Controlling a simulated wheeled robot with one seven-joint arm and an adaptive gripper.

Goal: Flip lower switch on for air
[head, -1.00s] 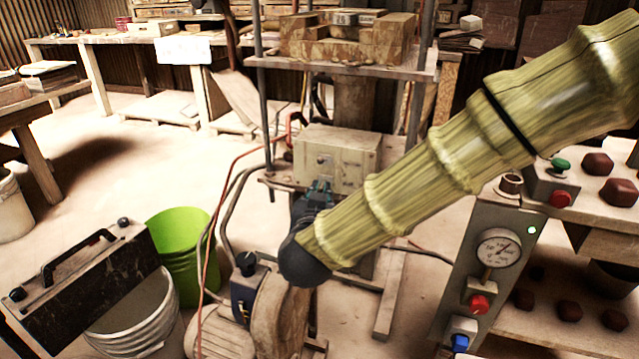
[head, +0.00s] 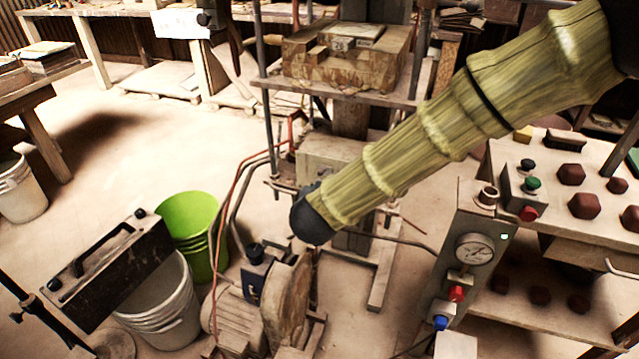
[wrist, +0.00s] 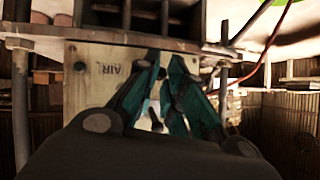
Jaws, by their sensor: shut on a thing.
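The pale switch box (head: 328,147) stands under the press shelf in the head view, its lower part hidden behind my arm. In the wrist view the box face (wrist: 95,95) shows upside down, with the word AIR and a dark round knob (wrist: 79,66) on it. My gripper (wrist: 167,60) has teal fingers that reach the box face beside the AIR label. Its fingertips are close together, shut on the lower switch. The switch is mostly hidden between them, so its position cannot be told. My gripper is hidden behind my arm in the head view.
The press shelf (head: 285,82) carries a wooden mould above the box. A motor with a wheel (head: 287,300), a green bucket (head: 190,215) and a white bucket (head: 165,315) stand below left. A gauge panel (head: 474,250) stands at right. Hoses run left of the box.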

